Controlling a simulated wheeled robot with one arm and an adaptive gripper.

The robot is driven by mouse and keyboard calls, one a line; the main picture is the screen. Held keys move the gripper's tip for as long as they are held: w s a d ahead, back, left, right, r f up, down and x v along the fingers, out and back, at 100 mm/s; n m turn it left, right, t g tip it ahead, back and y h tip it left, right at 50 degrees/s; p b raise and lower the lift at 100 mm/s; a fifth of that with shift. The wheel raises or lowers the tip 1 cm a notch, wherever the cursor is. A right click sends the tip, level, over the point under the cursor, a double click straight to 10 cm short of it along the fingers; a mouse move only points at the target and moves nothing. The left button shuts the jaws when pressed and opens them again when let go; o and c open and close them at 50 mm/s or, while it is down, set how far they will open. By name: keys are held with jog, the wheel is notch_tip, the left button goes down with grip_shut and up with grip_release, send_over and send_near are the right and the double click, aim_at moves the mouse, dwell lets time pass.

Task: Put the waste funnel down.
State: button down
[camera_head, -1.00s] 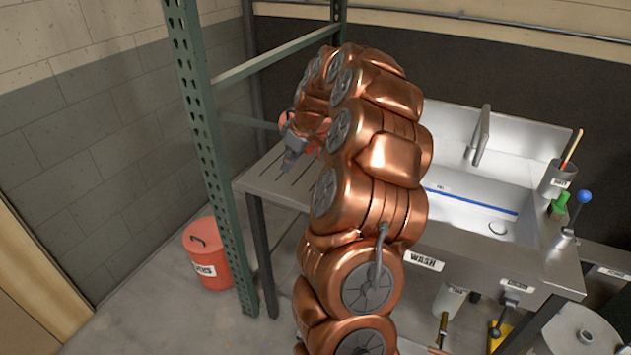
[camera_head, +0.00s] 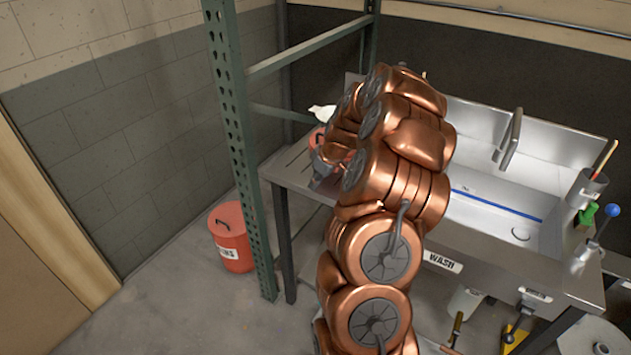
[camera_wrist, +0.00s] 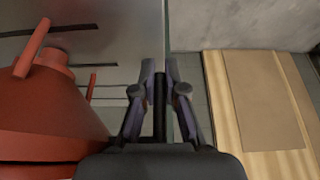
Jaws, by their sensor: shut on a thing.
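A small white piece, which looks like the waste funnel (camera_head: 322,112), shows in the head view beside the upper part of my arm, above a red can at the back left of the metal table. Most of it is hidden by my arm. In the wrist view my gripper (camera_wrist: 160,78) points down with its two fingers close together, shut on the funnel. The part held between the fingers is not clear there. The red can (camera_wrist: 50,120), with a sloping top and a handle, stands close to the left of the fingers.
The slotted steel drainboard (camera_head: 293,170) lies under my gripper, joined to the wash sink (camera_head: 500,215). A green rack post (camera_head: 245,150) stands close in front of its left end. A red lidded bin (camera_head: 232,240) is on the floor.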

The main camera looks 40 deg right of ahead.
jog(key=shift+f, duration=0.1)
jog(key=c, duration=1.7)
grip_release()
jog(key=o, duration=0.5)
jog(key=b+v, duration=0.3)
jog(key=v, duration=0.8)
jog(key=s+a+r+g, duration=0.2)
jog(key=s+a, duration=0.2)
jog(key=a, duration=0.9)
jog(key=s+a+r+g, duration=0.15)
jog(key=s+a, duration=0.25)
jog(key=a, duration=0.9)
jog(key=s+a+f+m+g, duration=0.1)
jog(key=s+a, duration=0.2)
jog(key=s, duration=0.4)
jog(key=s+a+f+m, duration=0.1)
jog(key=s+a+f, duration=0.1)
jog(key=s, duration=0.5)
jog(key=s+a+f+m+g+h, duration=0.1)
jog(key=s+a, duration=0.3)
jog(key=s, duration=0.3)
jog(key=shift+s+a+f+g, duration=0.15)
jog(key=shift+s+f+g, duration=0.05)
jog(key=shift+s+g, duration=0.15)
